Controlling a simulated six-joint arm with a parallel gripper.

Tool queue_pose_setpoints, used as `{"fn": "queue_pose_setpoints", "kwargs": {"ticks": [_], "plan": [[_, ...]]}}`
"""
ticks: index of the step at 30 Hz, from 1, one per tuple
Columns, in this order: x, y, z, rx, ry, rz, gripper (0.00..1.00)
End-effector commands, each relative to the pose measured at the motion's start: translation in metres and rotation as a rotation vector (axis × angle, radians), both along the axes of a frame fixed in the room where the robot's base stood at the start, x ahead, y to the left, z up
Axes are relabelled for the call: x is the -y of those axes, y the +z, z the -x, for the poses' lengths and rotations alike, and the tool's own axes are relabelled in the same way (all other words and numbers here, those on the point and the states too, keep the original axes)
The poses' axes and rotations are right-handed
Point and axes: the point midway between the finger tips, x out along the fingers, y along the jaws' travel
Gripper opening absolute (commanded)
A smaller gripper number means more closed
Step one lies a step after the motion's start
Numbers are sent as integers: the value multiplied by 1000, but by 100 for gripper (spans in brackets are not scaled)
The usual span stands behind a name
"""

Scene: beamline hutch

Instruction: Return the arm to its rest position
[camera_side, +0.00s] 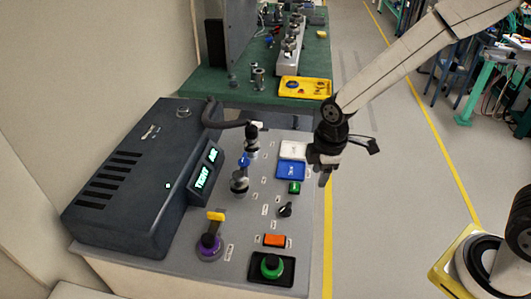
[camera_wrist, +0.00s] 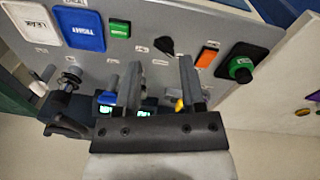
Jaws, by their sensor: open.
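My gripper (camera_side: 322,172) hangs at the right edge of the grey control panel (camera_side: 248,218), beside the white and blue buttons. Its jaws are open and I see nothing between them. In the wrist view the two fingers of my gripper (camera_wrist: 160,68) stand apart in front of the panel (camera_wrist: 215,28). The side view does not show clearly how high the fingertips are above the panel. My arm reaches in from the upper right.
The panel carries a white button (camera_side: 293,149), blue button (camera_side: 291,170), black knob (camera_side: 285,210), orange button (camera_side: 274,240), green knob (camera_side: 271,265) and upright valves (camera_side: 239,180). A dark box (camera_side: 140,185) stands left. A yellow tray (camera_side: 305,88) lies behind.

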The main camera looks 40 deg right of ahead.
Motion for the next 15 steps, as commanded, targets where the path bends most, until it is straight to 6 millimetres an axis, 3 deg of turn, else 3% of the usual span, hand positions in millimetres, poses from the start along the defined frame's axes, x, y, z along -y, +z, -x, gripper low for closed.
{"fn": "queue_pose_setpoints", "kwargs": {"ticks": [15], "plan": [[52,23,67,92,-837,-117,51]]}}
